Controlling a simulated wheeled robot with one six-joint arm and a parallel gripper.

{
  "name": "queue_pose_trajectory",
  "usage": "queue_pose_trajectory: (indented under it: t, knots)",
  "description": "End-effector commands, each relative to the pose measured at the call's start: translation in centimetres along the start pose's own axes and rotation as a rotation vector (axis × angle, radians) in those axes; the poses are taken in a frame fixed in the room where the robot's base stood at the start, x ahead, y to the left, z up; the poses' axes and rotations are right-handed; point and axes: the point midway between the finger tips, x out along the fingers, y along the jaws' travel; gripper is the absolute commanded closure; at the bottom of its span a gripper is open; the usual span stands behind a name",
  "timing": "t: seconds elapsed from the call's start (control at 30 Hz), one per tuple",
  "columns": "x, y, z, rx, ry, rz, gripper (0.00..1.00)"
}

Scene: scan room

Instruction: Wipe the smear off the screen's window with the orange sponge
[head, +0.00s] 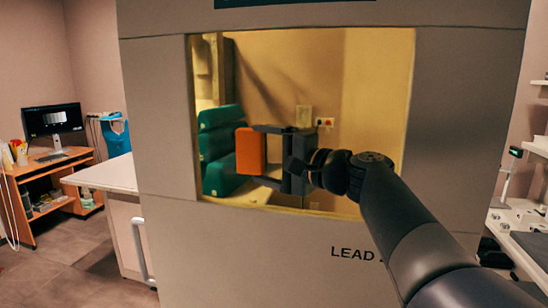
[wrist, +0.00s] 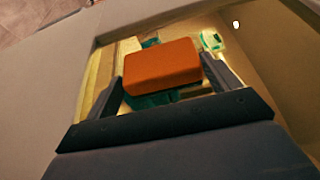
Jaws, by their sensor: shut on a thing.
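The screen (head: 160,120) is a large grey panel with lettering that starts "LEAD" below its window. The window (head: 375,70) is a yellow-tinted pane, also in the wrist view (wrist: 265,50). My gripper (head: 264,154) is shut on the orange sponge (head: 248,152), with one finger on each side of it. The sponge is in front of the window's left-middle part; it also shows between the fingers in the wrist view (wrist: 162,65). I cannot tell whether it touches the pane. I cannot make out a smear; my arm and the sponge cover part of the window.
Through the window show green cushion-like blocks (head: 218,130) and a wall socket plate (head: 304,115). Left of the screen are a white-topped counter (head: 110,177) and a wooden desk (head: 50,172) with a monitor (head: 52,120). White equipment (head: 512,220) stands at the right. Floor is clear at lower left.

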Motion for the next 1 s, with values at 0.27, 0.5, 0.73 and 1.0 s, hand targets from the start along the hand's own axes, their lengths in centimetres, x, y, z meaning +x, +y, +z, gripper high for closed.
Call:
queue_pose_trajectory:
  t: [0.27, 0.5, 0.73, 1.0]
  knots:
    - [0.1, -1.6, -0.2, 0.0, 0.0, -0.001, 0.36]
    - [-0.9, -1.6, -0.8, 0.0, 0.005, -0.002, 0.36]
    - [-2.8, -1.5, -1.4, -0.001, 0.005, -0.001, 0.36]
    - [-3.6, -1.6, -1.7, 0.0, 0.003, -0.001, 0.36]
